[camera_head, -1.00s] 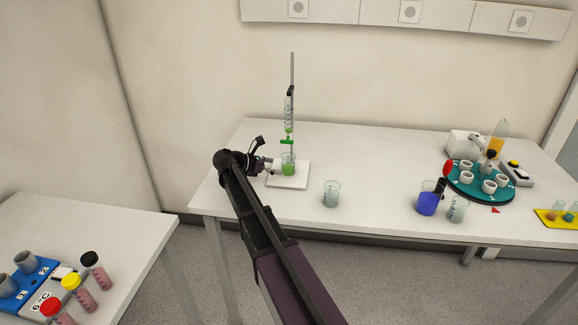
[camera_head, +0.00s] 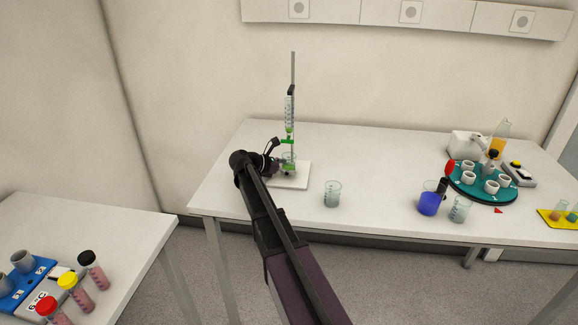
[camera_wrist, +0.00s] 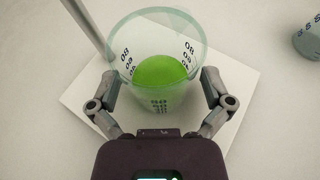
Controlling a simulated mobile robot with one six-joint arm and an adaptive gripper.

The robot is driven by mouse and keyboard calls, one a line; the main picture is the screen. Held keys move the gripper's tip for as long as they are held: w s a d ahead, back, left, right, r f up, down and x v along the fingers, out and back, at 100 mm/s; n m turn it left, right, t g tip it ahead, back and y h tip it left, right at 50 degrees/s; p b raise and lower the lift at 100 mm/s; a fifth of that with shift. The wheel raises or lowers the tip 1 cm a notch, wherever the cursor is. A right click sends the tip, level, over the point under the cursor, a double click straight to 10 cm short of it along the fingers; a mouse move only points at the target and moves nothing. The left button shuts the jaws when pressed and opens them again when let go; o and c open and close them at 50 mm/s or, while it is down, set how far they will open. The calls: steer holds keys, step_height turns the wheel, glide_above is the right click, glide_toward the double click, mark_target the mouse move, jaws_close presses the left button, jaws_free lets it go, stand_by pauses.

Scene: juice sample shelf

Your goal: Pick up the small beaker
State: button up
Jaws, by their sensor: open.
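The small beaker (camera_wrist: 160,98) is clear with dark markings and holds green liquid. In the wrist view it stands between the two fingers of my gripper (camera_wrist: 160,96), which are spread on either side of it. Whether the fingers touch the glass I cannot tell. In the head view the beaker (camera_head: 288,160) stands on the white stand base (camera_head: 291,182), below a burette (camera_head: 289,112) with a green tap. There my gripper (camera_head: 284,166) reaches it from the left, and my wrist partly hides it.
The stand's rod (camera_head: 292,70) rises just behind the beaker. A clear beaker (camera_head: 332,195) stands to the right. Further right are a blue-filled beaker (camera_head: 429,203), another clear beaker (camera_head: 460,210) and a teal round tray (camera_head: 462,187).

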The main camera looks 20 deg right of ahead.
mark_target(288, 156)
stand_by(0.3)
steer(key=c, duration=1.2)
steer(key=shift+c, duration=0.2)
steer(key=shift+r, duration=0.15)
step_height(288, 156, up, 3)
steer(key=p, duration=0.3)
steer(key=shift+r+p, duration=0.1)
steer(key=shift+p, duration=0.2)
steer(key=shift+a+r, duration=0.15)
steer(key=shift+r, duration=0.05)
steer(key=a, duration=1.7)
steer(key=shift+a+f, duration=0.2)
steer(key=shift+a, duration=0.15)
